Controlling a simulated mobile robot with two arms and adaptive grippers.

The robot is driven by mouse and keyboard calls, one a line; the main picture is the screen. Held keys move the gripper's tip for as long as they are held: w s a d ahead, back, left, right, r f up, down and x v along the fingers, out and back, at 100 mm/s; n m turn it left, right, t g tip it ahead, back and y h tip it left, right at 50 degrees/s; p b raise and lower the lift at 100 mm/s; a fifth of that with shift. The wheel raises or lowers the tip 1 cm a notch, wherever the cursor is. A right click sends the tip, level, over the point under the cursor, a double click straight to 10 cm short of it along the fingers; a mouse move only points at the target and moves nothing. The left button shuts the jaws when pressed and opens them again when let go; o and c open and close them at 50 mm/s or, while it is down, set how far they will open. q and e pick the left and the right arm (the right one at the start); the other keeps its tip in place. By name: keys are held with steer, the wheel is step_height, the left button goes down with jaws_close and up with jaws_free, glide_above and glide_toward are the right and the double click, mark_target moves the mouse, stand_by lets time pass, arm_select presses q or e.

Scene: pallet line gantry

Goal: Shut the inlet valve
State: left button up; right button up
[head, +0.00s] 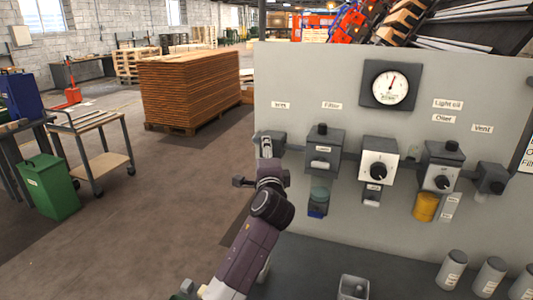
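The inlet valve (277,144) is a small grey block at the left end of the line of fittings on the grey panel, under a small white label (281,105) too small to read surely. A pale upright piece, perhaps its lever (266,147), shows on its left front. My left gripper (268,168) is at the end of a purple-grey arm coming up from the bottom, just below and in front of the valve. My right gripper is out of view.
Right of the valve are a filter unit (324,150), a white-faced dial unit (379,160), an oiler (443,165) and a vent block (490,178). A gauge (390,88) sits above. Grey cylinders (453,270) stand low at right. Open floor lies left of the panel.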

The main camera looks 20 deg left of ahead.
arm_select(q)
steer(key=shift+f, duration=0.1)
steer(key=o, duration=1.2)
steer(key=shift+c, duration=0.2)
steer(key=shift+s, duration=0.15)
steer(key=v, duration=1.1)
steer(key=shift+s, duration=0.35)
steer(key=shift+d, duration=0.15)
